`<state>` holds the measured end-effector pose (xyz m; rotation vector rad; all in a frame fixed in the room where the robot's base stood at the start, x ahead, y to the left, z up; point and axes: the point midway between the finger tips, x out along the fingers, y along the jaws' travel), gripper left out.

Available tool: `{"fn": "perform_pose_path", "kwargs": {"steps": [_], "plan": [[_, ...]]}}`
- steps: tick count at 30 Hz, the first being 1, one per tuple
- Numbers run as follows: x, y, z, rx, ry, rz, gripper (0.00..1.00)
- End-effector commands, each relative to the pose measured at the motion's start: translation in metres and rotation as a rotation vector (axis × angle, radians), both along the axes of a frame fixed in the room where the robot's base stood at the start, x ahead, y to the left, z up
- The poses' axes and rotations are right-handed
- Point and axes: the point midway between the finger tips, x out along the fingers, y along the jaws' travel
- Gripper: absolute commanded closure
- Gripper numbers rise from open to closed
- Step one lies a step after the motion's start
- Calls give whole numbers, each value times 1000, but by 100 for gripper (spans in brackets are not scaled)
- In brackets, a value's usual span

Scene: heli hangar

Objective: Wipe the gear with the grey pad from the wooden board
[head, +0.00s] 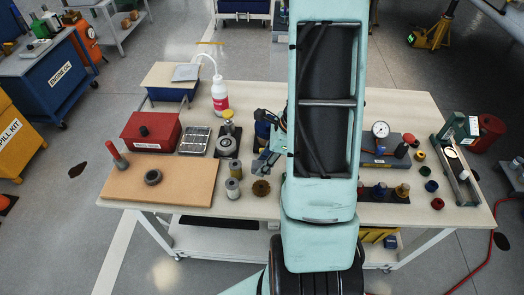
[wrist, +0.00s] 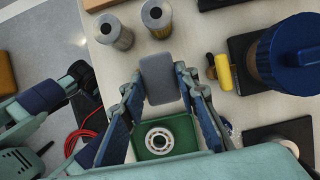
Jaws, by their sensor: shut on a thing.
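In the wrist view my gripper (wrist: 160,84) is shut on a grey pad (wrist: 159,78), a rounded block held between the two fingertips. In the head view my gripper (head: 264,165) hangs over the middle of the table, left of my arm, just behind the gear (head: 261,188). The gear is a small bronze toothed disc lying flat near the front edge, apart from the gripper. I cannot make out the gear in the wrist view. The wooden board (head: 190,192) lies at the table's front left, with a dark ring (head: 153,177) on it.
Two metal cylinders (head: 233,188) (wrist: 110,30) stand left of the gear. A blue-lidded container (wrist: 285,45) and a green tray (wrist: 188,136) with a bearing (wrist: 159,140) are near the gripper. A red box (head: 150,130) and white bottle (head: 220,96) stand farther back. My arm hides the table's middle.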

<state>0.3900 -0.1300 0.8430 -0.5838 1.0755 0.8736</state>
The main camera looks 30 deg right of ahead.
Motion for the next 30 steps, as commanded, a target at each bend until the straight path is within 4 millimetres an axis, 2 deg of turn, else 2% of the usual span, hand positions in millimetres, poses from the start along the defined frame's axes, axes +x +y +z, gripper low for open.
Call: {"fn": "perform_pose_path", "kwargs": {"steps": [1,10,30], "plan": [[0,-1,9,-1,-1,0,91],[-1,-5,32,2,0,5,91],[-1,-5,33,1,0,7,91]]}}
